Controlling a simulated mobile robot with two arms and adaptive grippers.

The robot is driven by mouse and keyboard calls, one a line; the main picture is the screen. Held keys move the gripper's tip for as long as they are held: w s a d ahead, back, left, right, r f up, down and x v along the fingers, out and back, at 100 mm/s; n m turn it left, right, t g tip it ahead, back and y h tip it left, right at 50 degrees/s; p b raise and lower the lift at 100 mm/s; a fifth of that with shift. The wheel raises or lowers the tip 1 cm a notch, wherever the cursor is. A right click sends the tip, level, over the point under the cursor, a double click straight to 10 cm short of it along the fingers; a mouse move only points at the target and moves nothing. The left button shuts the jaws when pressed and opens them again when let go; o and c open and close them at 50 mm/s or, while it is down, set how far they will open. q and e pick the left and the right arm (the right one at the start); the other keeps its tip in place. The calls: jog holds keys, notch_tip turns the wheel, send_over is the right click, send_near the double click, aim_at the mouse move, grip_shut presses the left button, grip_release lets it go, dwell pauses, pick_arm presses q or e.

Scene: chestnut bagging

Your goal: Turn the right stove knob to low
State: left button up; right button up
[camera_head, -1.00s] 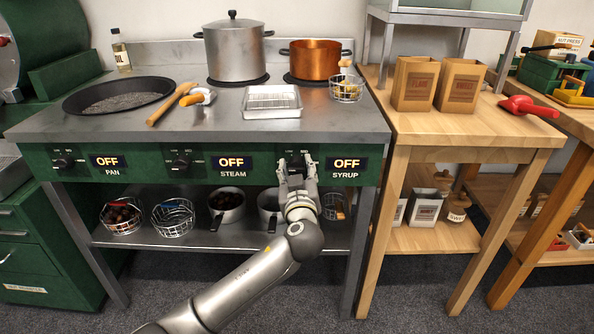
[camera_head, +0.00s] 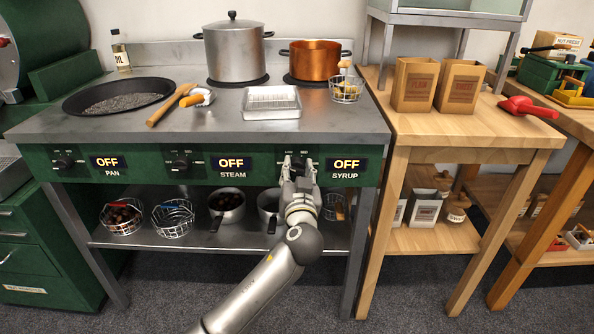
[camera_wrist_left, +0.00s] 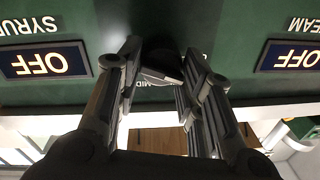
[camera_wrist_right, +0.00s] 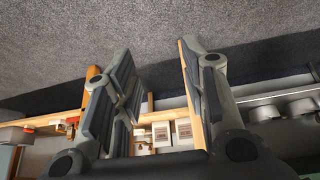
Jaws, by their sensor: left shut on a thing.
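The right stove knob (camera_wrist_left: 162,68) is dark and sits on the green front panel (camera_head: 135,177), beside the SYRUP display (camera_head: 346,164), which reads OFF. My left gripper (camera_head: 298,164) is at this knob, coming from below in the head view. In the left wrist view the left gripper (camera_wrist_left: 158,75) has its fingers on either side of the knob, shut on it. The SYRUP display also shows upside down there (camera_wrist_left: 46,62). My right gripper (camera_wrist_right: 155,85) shows only in its own wrist view, fingers apart, nothing between them, above the floor and a wooden shelf.
The middle knob (camera_head: 181,161) and left knob (camera_head: 64,161) are on the same panel; the STEAM and PAN displays read OFF. A steel pot (camera_head: 234,52) and copper pot (camera_head: 311,60) stand on the stove top. Pans and wire baskets are on the shelf below.

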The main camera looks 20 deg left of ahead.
pick_arm(q)
jog(key=shift+m+p, duration=0.3)
jog(key=shift+m, duration=1.1)
jog(key=shift+d+m+t+p, duration=0.1)
jog(key=shift+m+t+p, duration=0.2)
jog(key=shift+m+p, duration=1.35)
pick_arm(e)
jog(key=shift+s+d+r+g+b, duration=0.25)
jog(key=shift+s+g, duration=0.1)
jog(key=shift+s, duration=0.3)
jog(key=shift+s+d+r+g+b, duration=0.2)
jog(key=shift+s+g, duration=0.1)
jog(key=shift+s, duration=0.35)
jog(key=shift+s+d+r+g+b, duration=0.25)
jog(key=shift+s+g, duration=0.1)
jog(key=shift+s, duration=0.3)
pick_arm(q)
jog(key=shift+m, duration=0.85)
pick_arm(e)
jog(key=shift+a, duration=0.1)
jog(key=shift+f, duration=0.1)
pick_arm(q)
jog(key=o, duration=1)
jog(key=shift+o, duration=0.2)
pick_arm(e)
jog(key=shift+w, duration=0.1)
